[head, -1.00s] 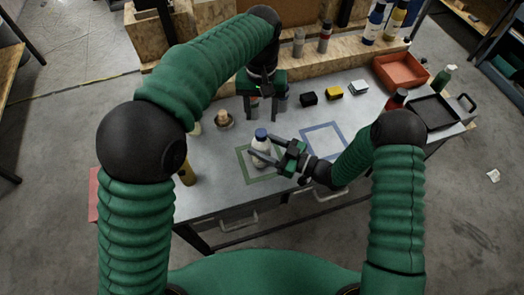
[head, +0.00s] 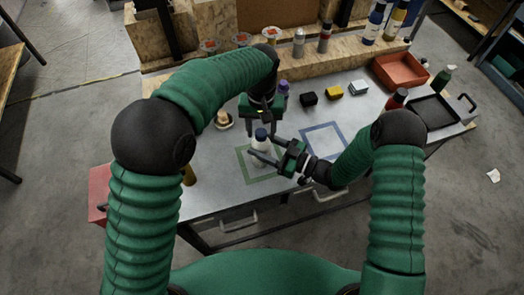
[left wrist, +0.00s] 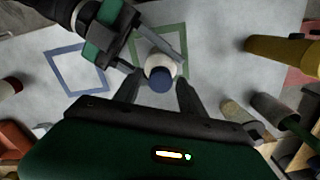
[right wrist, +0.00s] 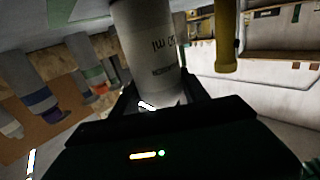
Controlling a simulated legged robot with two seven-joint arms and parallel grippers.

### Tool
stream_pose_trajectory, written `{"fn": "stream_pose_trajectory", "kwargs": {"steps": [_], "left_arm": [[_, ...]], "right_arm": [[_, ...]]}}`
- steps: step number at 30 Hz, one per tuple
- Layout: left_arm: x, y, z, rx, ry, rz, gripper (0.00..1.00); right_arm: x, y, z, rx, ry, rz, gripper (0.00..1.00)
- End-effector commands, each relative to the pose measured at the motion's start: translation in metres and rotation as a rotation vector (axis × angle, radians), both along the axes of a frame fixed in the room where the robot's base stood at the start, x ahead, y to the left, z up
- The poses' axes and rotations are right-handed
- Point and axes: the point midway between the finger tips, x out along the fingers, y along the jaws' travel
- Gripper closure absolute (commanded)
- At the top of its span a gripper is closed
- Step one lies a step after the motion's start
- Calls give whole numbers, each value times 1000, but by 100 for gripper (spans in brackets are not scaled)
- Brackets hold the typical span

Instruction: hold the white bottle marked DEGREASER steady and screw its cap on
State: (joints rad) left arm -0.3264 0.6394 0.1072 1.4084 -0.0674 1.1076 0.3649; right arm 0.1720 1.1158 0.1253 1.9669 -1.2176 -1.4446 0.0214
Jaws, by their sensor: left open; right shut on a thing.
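The white bottle (head: 261,146) stands inside the green square outline, its blue cap (head: 261,133) on top. How tightly the cap sits cannot be told. My right gripper (head: 268,149) is shut around the bottle's body from the right. In the right wrist view the bottle (right wrist: 148,45) is between the fingers; its dark print is only partly readable. My left gripper (head: 261,120) is open just above the cap, pointing down. In the left wrist view the blue cap (left wrist: 159,82) lies between and just beyond the open fingertips, apart from them.
A blue square outline (head: 324,124) lies to the right. A red bin (head: 400,72) and black tray (head: 434,112) stand at right. A yellow bottle (head: 189,175) stands at left, partly hidden by my arm.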

Motion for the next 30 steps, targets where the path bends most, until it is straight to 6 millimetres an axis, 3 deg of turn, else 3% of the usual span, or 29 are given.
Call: {"fn": "stream_pose_trajectory", "kwargs": {"steps": [4,14,23,24,30], "left_arm": [[0,0,0,0,0,0,55],[0,0,0,0,0,0,98],[0,-1,0,-1,0,-1,100],[0,-1,0,-1,0,-1,68],[0,0,0,0,0,0,45]], "right_arm": [[0,0,0,0,0,0,100],[0,0,0,0,0,0,100],[0,0,0,0,0,0,100],[0,0,0,0,0,0,100],[0,0,0,0,0,0,100]]}}
